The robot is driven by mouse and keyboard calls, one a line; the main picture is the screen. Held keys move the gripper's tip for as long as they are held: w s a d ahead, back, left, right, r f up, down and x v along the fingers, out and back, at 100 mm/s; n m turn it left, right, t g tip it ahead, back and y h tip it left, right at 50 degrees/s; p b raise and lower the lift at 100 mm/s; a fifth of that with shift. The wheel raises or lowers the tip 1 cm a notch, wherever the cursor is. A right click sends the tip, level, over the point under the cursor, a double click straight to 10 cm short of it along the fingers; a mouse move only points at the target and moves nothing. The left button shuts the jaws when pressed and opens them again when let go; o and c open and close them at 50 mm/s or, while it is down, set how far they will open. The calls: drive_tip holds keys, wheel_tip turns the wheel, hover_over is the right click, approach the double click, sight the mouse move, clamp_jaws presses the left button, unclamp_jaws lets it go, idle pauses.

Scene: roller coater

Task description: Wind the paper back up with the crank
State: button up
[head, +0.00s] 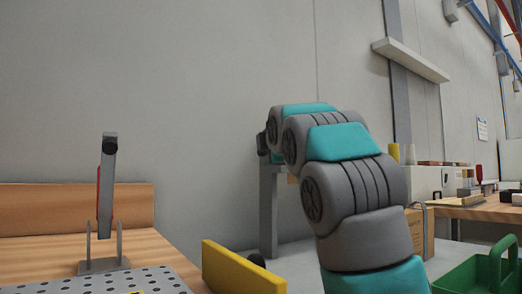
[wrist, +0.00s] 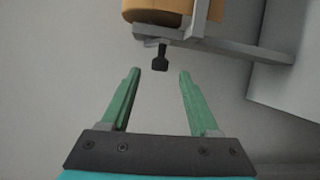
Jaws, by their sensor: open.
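In the wrist view, my gripper (wrist: 159,76) is open, with its two green fingers apart and nothing between their pads. Just beyond the fingertips, roughly centred between them, is a small black knob (wrist: 160,62), which looks like the crank's handle. It hangs under a grey metal frame (wrist: 225,47). A rounded orange-tan body (wrist: 172,10), perhaps the roll, shows at the top edge, mostly cut off. I cannot make out my fingers, the crank or loose paper there.
At left is a wooden bench (head: 45,254) with a perforated metal plate (head: 115,281) and an upright grey-and-red part (head: 106,185) on a bracket. A yellow bar (head: 238,270) stands in front. A green crate (head: 480,274) is at lower right. A cluttered workbench (head: 480,211) stands behind.

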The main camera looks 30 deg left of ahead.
drive_tip(key=p+x, duration=0.3)
drive_tip(key=x, duration=0.2)
drive_tip(key=shift+w+r, duration=0.1)
drive_tip(key=shift+r, duration=0.05)
drive_tip(key=shift+w+a, duration=0.35)
drive_tip(key=shift+w, duration=0.05)
drive_tip(key=shift+f, duration=0.25)
clamp_jaws()
